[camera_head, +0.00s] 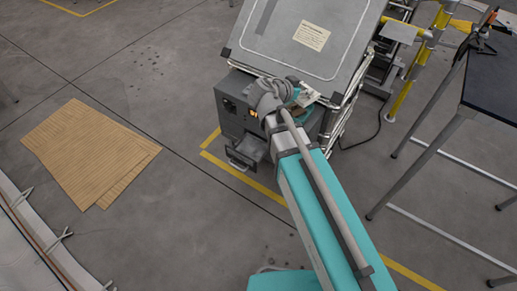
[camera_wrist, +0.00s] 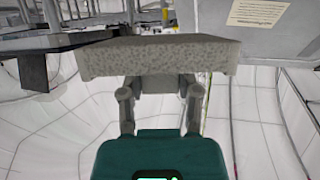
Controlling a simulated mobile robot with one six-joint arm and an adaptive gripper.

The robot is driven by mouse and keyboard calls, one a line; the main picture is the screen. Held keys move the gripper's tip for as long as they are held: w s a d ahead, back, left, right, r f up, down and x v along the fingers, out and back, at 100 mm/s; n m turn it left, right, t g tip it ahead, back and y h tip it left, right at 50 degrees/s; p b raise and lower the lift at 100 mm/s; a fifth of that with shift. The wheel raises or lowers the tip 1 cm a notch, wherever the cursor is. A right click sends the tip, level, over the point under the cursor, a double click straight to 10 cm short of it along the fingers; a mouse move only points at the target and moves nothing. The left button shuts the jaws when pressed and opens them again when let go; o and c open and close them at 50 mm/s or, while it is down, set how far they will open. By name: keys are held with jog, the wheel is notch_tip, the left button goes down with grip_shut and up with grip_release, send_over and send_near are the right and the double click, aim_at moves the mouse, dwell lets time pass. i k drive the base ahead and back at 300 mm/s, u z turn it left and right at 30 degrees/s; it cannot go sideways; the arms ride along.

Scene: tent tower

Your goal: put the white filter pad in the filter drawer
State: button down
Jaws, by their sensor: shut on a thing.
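The filter pad (camera_wrist: 158,57) is a pale, speckled flat slab that spans the middle of the wrist view. My gripper (camera_wrist: 158,88) is shut on its near edge and holds it up in the air. In the head view a grey cabinet (camera_head: 232,108) stands on the floor behind my arm. A grey drawer-like part (camera_head: 246,153) with a handle sticks out low on its front; I take it for the filter drawer, and my arm partly covers the cabinet beside it. My gripper and the pad cannot be made out clearly in the head view.
A large tilted grey panel (camera_head: 290,35) with a paper label stands above the cabinet. A dark-topped table (camera_head: 492,88) and yellow posts (camera_head: 415,70) are at the right. Brown boards (camera_head: 85,150) lie on the left floor.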

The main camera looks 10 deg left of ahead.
aim_at(251, 150)
jog(key=z, duration=0.75)
jog(key=i, duration=0.1)
jog(key=z, duration=2.3)
jog(key=k, duration=1.25)
